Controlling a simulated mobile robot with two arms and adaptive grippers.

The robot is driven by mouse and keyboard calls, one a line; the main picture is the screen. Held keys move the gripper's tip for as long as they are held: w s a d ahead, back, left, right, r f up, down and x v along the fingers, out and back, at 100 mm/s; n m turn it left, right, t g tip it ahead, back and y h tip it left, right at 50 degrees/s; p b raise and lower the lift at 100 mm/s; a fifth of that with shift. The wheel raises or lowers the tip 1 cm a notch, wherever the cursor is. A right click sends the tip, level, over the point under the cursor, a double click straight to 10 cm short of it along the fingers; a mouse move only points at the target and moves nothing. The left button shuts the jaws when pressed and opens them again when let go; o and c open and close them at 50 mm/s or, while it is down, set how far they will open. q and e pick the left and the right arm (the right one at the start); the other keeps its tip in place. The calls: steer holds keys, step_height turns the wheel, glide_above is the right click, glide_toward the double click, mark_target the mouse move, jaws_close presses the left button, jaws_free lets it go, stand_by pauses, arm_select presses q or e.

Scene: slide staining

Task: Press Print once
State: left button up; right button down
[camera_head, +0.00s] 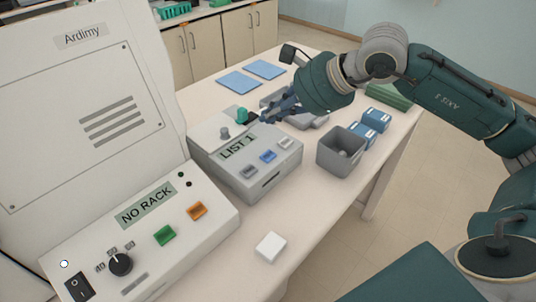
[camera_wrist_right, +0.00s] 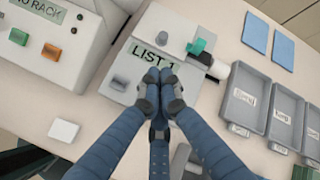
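The device with the "LIST 1" display (camera_head: 238,147) stands on the table. It has a grey, a blue (camera_head: 268,156) and a pale button on its sloped front and a slot below them; I cannot read which is Print. My right gripper (camera_head: 268,115) is at the device's far right side in the head view. In the right wrist view its blue fingers (camera_wrist_right: 158,76) are together and empty, over the device (camera_wrist_right: 150,30), just below the display. They hide part of the button row there; one grey button (camera_wrist_right: 119,84) shows left of them. My left gripper is not in view.
The "NO RACK" machine (camera_head: 100,200) stands at left with green and orange buttons and a knob. A white block (camera_head: 270,247) lies in front. A grey bin (camera_head: 342,152), blue boxes (camera_head: 376,119) and labelled trays (camera_wrist_right: 240,98) stand at right.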

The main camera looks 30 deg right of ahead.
steer(key=f, duration=0.1)
steer(key=b, duration=0.5)
glide_above(270, 156)
step_height(270, 156, down, 7)
steer(key=shift+s, duration=0.1)
steer(key=shift+f+b, duration=0.45)
steer(key=shift+b, duration=0.25)
steer(key=shift+r, duration=0.1)
stand_by(0.4)
steer(key=shift+f+b, duration=0.45)
steer(key=shift+b, duration=0.2)
